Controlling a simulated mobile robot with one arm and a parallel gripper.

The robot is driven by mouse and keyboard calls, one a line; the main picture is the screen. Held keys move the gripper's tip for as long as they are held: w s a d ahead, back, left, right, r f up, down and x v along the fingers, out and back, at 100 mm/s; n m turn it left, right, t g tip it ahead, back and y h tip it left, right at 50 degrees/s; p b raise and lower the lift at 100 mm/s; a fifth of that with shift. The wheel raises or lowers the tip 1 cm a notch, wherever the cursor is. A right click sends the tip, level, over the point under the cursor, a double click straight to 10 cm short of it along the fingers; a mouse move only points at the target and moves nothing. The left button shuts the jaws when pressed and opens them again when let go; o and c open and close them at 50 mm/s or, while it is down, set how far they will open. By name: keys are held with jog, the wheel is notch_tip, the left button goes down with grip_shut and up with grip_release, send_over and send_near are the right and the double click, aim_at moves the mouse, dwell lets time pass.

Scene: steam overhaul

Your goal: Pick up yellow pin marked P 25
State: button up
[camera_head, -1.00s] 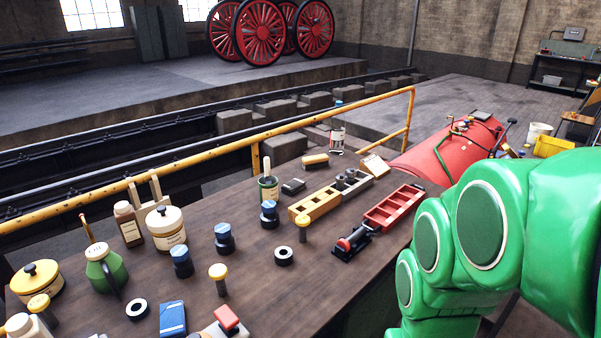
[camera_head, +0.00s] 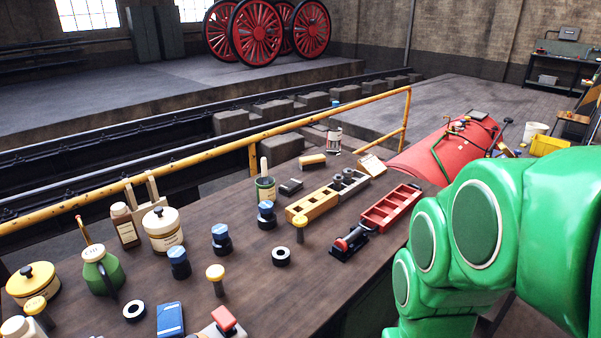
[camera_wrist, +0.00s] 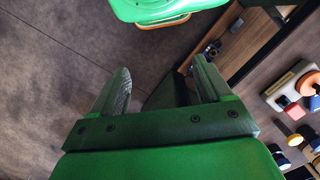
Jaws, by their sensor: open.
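Three yellow-capped pins with dark shafts stand on the brown workbench (camera_head: 290,290) in the head view. One pin (camera_head: 215,273) is near the middle front, another (camera_head: 299,223) is beside the tan slotted block, and a third (camera_head: 36,306) is at the far left. Their markings are too small to read, so I cannot tell which is P 25. A yellow-capped piece (camera_wrist: 295,139) shows at the right of the wrist view. My gripper (camera_wrist: 162,82) is open and empty, over the floor beside the bench, apart from the pins. It is out of the head view.
Blue-capped pins (camera_head: 179,262), black rings (camera_head: 281,256), a red tray (camera_head: 391,208), a tan block (camera_head: 312,205), a green oil can (camera_head: 102,271) and jars (camera_head: 163,230) crowd the bench. A yellow railing (camera_head: 330,116) runs behind it. A red boiler (camera_head: 440,155) lies beyond.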

jog(key=w+d+f+t+h, duration=0.1)
jog(key=w+f+t, duration=0.1)
jog(key=w, duration=0.7)
jog(key=w+d+f+t, duration=0.2)
jog(key=w, duration=0.6)
jog(key=n+t+y, duration=0.6)
jog(key=t+y, duration=0.1)
jog(key=t, duration=0.2)
send_near(303, 225)
jog(key=x, duration=0.6)
jog(key=shift+d+f, duration=0.2)
jog(key=shift+f, duration=0.05)
jog(key=shift+w+a+y, duration=0.2)
jog(key=shift+a+y, duration=0.1)
jog(key=shift+w+a+f+t, duration=0.3)
jog(key=shift+w+a, duration=0.05)
jog(key=shift+w, duration=0.3)
jog(key=shift+x, duration=3.05)
jog(key=shift+d+f, duration=0.15)
jog(key=c, duration=1.4)
